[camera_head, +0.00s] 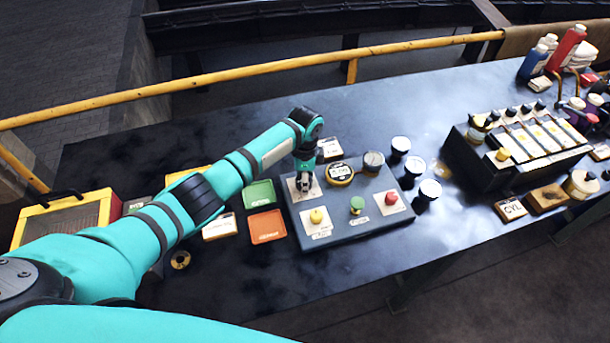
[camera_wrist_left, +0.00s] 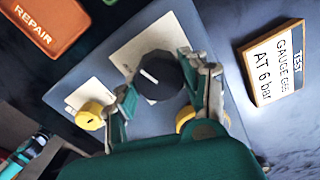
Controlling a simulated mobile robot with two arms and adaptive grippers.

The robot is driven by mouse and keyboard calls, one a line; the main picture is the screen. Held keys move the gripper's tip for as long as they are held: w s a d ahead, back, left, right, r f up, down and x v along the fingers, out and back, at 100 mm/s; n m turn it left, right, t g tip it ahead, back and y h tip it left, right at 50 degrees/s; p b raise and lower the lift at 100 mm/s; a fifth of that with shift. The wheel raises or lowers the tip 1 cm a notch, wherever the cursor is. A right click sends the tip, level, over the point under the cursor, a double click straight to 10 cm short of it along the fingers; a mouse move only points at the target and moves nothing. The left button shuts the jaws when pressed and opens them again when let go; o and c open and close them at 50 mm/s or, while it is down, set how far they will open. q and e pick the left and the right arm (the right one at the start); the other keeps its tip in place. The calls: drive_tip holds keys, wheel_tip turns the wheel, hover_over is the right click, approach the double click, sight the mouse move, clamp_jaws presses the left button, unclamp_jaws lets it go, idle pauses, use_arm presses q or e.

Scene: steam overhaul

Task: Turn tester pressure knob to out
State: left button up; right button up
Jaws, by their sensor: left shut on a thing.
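The tester is a blue-grey box (camera_head: 335,232) on the dark bench, with a yellow knob (camera_head: 317,216), a green button (camera_head: 357,205), a red button (camera_head: 391,198) and a yellow-rimmed gauge (camera_head: 340,174). My left gripper (camera_head: 304,184) reaches down onto the tester's far left corner plate. In the left wrist view, a round black knob (camera_wrist_left: 158,76) with a white pointer line sits between the fingers of my left gripper (camera_wrist_left: 165,92), which is shut on it. The pointer slants toward the picture's upper left. The knob's plate markings are unreadable. My right gripper is out of view.
A green tray (camera_head: 258,193) and an orange tray (camera_head: 266,226) lie left of the tester. Several white-faced gauges stand to its right. A sign (camera_wrist_left: 275,66) reads "TEST GAUGE G05 AT 6 bar". A black rack (camera_head: 490,172) stands farther right. A yellow rail (camera_head: 240,71) runs behind.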

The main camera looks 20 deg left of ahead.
use_arm(q)
drive_tip(key=n+p, duration=0.2)
drive_tip(key=n, duration=0.2)
drive_tip(key=shift+r+n, duration=0.15)
drive_tip(key=shift+n, duration=0.15)
drive_tip(key=shift+w+a+n+p, duration=0.1)
drive_tip(key=shift+n+p, duration=0.6)
drive_tip(key=shift+n, duration=1.3)
drive_tip(key=o, duration=1.2)
drive_tip(key=shift+c, duration=0.2)
wheel_tip(320, 180, up, 12)
drive_tip(key=shift+f, duration=0.2)
